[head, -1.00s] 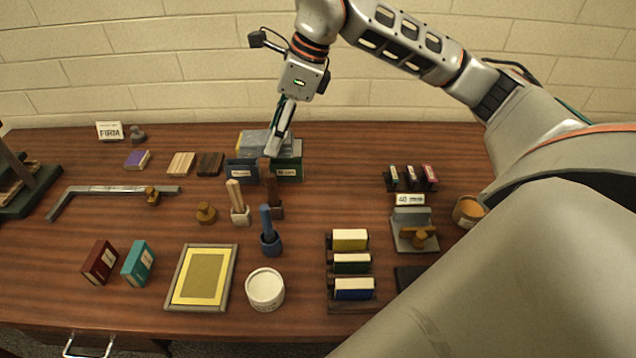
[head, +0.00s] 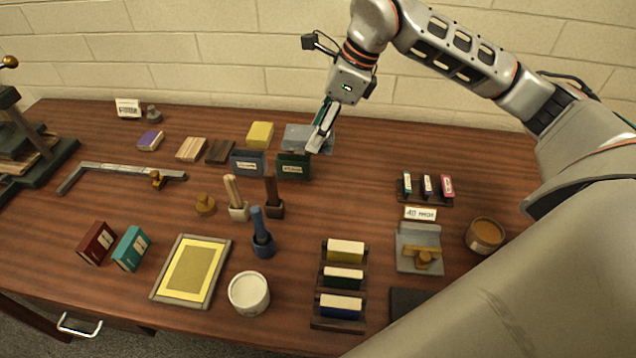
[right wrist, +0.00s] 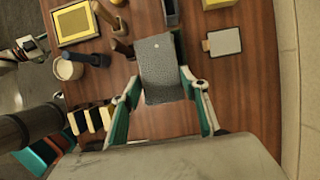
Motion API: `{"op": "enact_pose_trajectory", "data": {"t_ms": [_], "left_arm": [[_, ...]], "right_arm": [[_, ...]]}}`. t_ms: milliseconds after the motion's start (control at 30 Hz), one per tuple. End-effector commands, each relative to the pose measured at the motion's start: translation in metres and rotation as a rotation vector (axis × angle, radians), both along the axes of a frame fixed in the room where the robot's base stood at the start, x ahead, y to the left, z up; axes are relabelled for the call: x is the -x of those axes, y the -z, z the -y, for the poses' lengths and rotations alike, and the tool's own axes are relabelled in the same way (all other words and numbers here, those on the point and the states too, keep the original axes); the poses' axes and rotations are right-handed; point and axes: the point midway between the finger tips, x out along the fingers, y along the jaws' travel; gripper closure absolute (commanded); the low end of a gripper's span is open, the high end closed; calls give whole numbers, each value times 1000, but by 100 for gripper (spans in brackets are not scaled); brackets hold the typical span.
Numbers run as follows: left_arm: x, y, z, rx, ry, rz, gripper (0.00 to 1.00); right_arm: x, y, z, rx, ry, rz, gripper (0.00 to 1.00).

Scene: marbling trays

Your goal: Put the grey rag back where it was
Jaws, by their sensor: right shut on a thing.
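The grey rag (right wrist: 158,58) is a flat, speckled grey rectangle between the fingers of my right gripper (right wrist: 160,84) in the right wrist view. In the head view the right gripper (head: 318,142) is shut on the rag (head: 296,130), holding it behind the green box (head: 293,167). The gripper hides part of the rag there. The height of the rag over the table is hard to tell. My left gripper does not show in the head view.
A blue box (head: 248,163) and a yellow block (head: 260,134) stand left of the rag. A pale dark-edged rectangle (right wrist: 224,42) lies beside the rag in the wrist view. Brushes (head: 262,240) stand in front. The table (head: 365,160) right of the rag is clear.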

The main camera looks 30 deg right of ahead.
Motion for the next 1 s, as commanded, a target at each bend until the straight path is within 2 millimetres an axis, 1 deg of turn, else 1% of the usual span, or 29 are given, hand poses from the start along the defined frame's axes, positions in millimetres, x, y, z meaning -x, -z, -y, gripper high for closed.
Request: {"op": "enact_pose_trajectory", "data": {"t_ms": [33, 100, 300, 400, 533, 733, 900, 1000], "left_arm": [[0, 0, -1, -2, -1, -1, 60], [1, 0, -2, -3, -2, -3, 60], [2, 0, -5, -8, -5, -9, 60], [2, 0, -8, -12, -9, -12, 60], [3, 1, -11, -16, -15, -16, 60], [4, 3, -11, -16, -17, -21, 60], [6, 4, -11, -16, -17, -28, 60], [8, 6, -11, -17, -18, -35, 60]], "right_arm": [[2, 15, 0, -1, -1, -8, 79], [2, 32, 0, -1, 0, -7, 79], [2, 80, -1, -2, -1, -6, 79], [2, 99, -1, -2, 0, -6, 79], [1, 116, -1, -1, 0, -2, 79], [1, 127, -1, -1, 0, -2, 79], [1, 150, -1, -2, 0, -3, 79], [1, 158, -1, -1, -1, -1, 79]]}}
